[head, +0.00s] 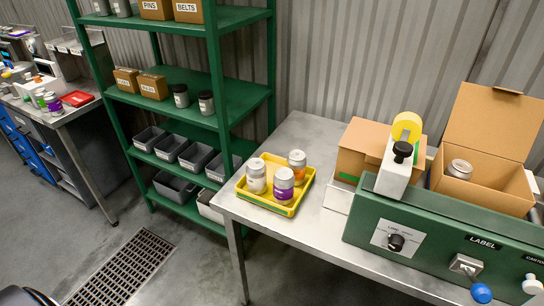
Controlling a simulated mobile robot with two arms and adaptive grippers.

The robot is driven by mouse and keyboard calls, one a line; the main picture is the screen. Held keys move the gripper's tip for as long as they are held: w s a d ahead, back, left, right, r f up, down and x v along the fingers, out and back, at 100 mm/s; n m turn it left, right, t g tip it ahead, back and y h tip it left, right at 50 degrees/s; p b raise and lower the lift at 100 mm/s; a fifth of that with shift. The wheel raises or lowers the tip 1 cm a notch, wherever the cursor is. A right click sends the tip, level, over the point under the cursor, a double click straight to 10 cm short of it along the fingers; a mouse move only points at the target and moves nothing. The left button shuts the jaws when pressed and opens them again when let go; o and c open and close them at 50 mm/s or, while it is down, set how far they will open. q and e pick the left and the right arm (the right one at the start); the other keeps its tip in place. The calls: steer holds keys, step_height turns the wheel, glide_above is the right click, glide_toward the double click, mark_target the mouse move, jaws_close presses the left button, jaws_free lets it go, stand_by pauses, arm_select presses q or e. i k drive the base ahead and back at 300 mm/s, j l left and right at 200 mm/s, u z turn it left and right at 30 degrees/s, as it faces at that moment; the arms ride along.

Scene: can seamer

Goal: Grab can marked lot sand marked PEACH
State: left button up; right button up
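Three cans stand upright in a yellow tray (268,207) on the metal table. One has a pale label (256,178), one an orange label (297,163) and one a purple label (284,186). The purple can is nearest the front. The writing on them is too small to read, so I cannot tell which is marked PEACH. Another can (459,168) sits in the open cardboard box, with its lid end showing. Neither gripper can be made out in the head view; only a dark part shows at the bottom left corner.
The green labelling machine (440,238) stands along the table's front right. A closed carton (358,146) stands behind it, the open box (487,187) at right. Green shelving (190,78) with bins stands left of the table. A workbench (72,111) with several cans is far left. Floor between is free.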

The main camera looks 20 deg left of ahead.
mark_target(297, 161)
steer(key=i+l+u, duration=0.15)
steer(key=i+u, duration=0.3)
steer(key=i+l+u, duration=0.25)
steer(key=u, duration=0.15)
steer(key=j+z, duration=0.2)
steer(key=z, duration=0.15)
steer(key=j+z, duration=0.45)
steer(key=z, duration=0.2)
